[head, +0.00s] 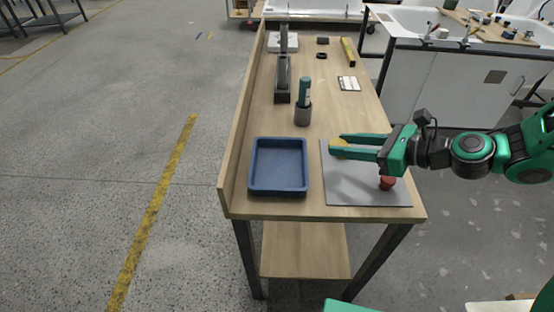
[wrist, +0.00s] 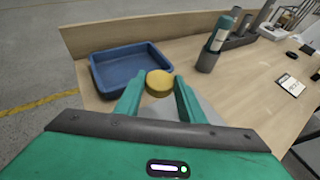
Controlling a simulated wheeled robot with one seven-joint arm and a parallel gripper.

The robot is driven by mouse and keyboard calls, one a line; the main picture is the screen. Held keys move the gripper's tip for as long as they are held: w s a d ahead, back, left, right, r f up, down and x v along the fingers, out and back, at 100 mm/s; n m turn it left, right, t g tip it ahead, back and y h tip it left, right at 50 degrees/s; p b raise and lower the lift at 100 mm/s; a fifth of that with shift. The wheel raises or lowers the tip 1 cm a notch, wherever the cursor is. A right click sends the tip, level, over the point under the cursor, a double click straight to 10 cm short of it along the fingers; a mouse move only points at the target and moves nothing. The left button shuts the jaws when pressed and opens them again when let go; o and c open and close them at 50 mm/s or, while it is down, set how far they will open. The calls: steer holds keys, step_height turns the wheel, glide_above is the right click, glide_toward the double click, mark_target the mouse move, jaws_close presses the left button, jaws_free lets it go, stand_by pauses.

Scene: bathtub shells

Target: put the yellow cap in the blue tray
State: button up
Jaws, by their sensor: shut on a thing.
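The yellow cap (head: 338,147) is between the fingertips of my green gripper (head: 340,146), over the back left part of the grey mat. In the wrist view the round yellow cap (wrist: 159,82) sits between the two fingers (wrist: 156,86), which are shut on it. I cannot tell exactly how high it is above the mat. The blue tray (head: 279,192) lies on the bench to the left of the mat and looks empty. In the wrist view the tray (wrist: 128,92) is beyond and to the left of the cap.
A red piece (head: 387,183) stands on the grey mat (head: 350,190) below my gripper. A grey holder with a green-handled tool (head: 303,112) stands behind the tray. A dark stand (head: 282,85) is farther back. The bench has a raised left edge (head: 241,120).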

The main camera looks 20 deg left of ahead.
steer(key=s+a+r+n+g+y, duration=0.1)
steer(key=s+a+r+n+g, duration=0.3)
steer(key=s, duration=0.5)
glide_above(285, 171)
step_height(285, 171, down, 8)
steer(key=shift+r, duration=0.25)
steer(key=shift+f, duration=2)
steer(key=o, duration=1)
steer(key=shift+f, duration=0.1)
steer(key=v, duration=1.2)
steer(key=shift+w, duration=0.15)
